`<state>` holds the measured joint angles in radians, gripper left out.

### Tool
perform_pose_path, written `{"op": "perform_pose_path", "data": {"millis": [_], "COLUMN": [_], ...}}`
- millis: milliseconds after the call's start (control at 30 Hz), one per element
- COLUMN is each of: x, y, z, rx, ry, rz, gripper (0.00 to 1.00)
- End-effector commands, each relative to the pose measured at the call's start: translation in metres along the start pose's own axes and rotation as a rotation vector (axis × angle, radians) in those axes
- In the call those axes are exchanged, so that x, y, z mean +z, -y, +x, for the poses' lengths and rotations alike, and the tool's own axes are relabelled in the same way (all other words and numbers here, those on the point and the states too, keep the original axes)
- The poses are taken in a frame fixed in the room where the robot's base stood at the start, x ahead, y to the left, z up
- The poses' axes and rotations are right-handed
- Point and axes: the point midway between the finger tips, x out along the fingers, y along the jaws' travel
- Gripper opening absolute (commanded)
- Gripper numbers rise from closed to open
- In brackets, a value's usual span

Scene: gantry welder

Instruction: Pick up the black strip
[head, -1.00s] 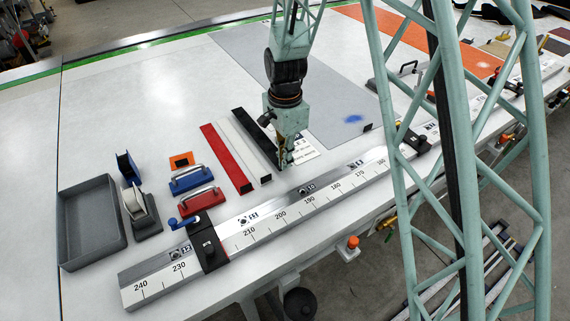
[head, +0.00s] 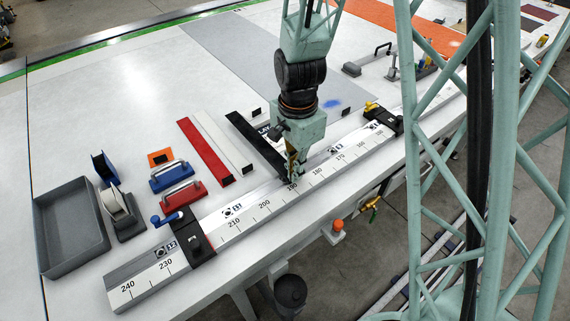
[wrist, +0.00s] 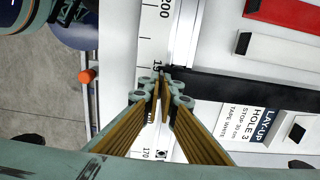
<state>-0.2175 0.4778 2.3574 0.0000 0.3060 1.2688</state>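The black strip (head: 252,138) lies flat on the white table, right of a white strip and a red strip. Its near end is partly hidden behind my gripper in the head view. In the wrist view the black strip (wrist: 245,84) runs from the fingertips to the right edge. My gripper (head: 292,178) points down beside the strip's near end, over the scale rail near the 190 mark. In the wrist view the fingertips of my gripper (wrist: 162,76) come together and look shut, with nothing seen between them. Touch with the strip cannot be told.
The scale rail (head: 260,208) with black clamps runs along the table's front edge. The red strip (head: 205,152) and white strip (head: 222,143) lie to the left. A printed label (wrist: 255,122) lies beside the black strip. A grey tray (head: 72,262) stands far left.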

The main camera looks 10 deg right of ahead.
Motion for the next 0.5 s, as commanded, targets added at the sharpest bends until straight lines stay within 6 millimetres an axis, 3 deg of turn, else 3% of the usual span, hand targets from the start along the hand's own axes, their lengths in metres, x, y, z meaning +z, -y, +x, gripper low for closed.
{"op": "perform_pose_path", "data": {"millis": [200, 500], "x": [-0.001, -0.001], "y": [-0.016, -0.019], "z": [-0.001, -0.002], "rx": [0.001, 0.0], "ry": [0.0, 0.0], "rz": [0.0, -0.001], "gripper": [0.0, 0.0]}}
